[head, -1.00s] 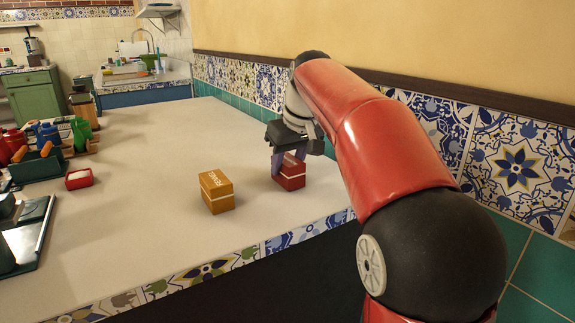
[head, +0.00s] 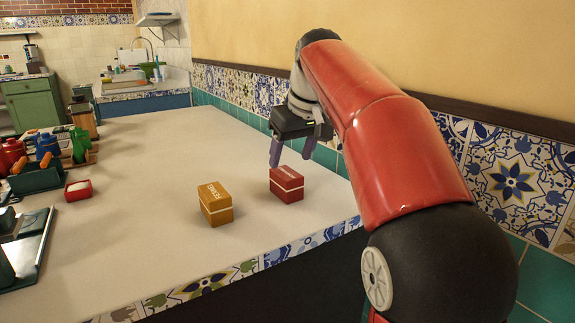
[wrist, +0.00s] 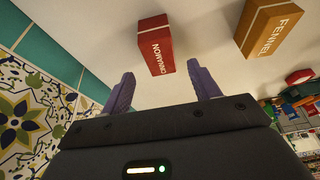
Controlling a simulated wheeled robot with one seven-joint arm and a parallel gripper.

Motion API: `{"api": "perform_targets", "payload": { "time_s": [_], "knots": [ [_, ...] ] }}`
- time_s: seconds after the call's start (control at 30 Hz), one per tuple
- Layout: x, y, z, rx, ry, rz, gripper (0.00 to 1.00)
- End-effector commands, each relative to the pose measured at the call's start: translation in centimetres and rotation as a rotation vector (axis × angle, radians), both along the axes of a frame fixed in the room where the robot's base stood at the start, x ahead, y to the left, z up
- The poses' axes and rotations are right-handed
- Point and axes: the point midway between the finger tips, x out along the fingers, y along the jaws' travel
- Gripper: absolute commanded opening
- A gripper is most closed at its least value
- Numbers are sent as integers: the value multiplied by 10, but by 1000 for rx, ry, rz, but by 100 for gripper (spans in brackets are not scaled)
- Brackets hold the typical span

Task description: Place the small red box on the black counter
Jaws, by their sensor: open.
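The small red box (head: 286,185) stands upright on the light countertop (head: 140,160), near its front right corner. In the wrist view the red box (wrist: 156,46) reads "CINNAMON" and lies beyond the fingertips. My gripper (head: 292,150) is open and empty, just above and behind the red box, apart from it. In the wrist view its two purple fingers (wrist: 163,80) are spread wide with nothing between them. I cannot make out a separate black counter; the counter here has a pale top and a dark front (head: 290,290).
A yellow fennel box (head: 215,203) stands just left of the red box. A small red dish with white contents (head: 78,190) and a dark green caddy (head: 36,176) are at the left. A tiled wall (head: 236,90) runs behind my arm. The middle of the countertop is clear.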

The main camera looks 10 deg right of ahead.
Motion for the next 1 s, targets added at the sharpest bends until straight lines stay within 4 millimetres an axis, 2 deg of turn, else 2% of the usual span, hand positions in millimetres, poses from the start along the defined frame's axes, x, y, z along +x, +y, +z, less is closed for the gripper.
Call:
{"api": "perform_targets", "payload": {
  "time_s": [0.03, 0.2, 0.33, 0.5, 0.67, 0.77, 0.87, 1.0],
  "knots": [
    [-4, -2, 14, 0, -3, -2, 61],
    [-14, -5, 41, 0, -2, -1, 61],
    [-19, -7, 51, 0, -1, 0, 61],
    [-21, -7, 55, 0, 0, 0, 61],
    [-23, -7, 54, 0, -1, -2, 61],
    [-34, -5, 50, 3, -3, -21, 61],
    [-58, -2, 37, 7, -10, -59, 61],
    [-108, 3, 0, 11, -29, -132, 61]
  ]
}}
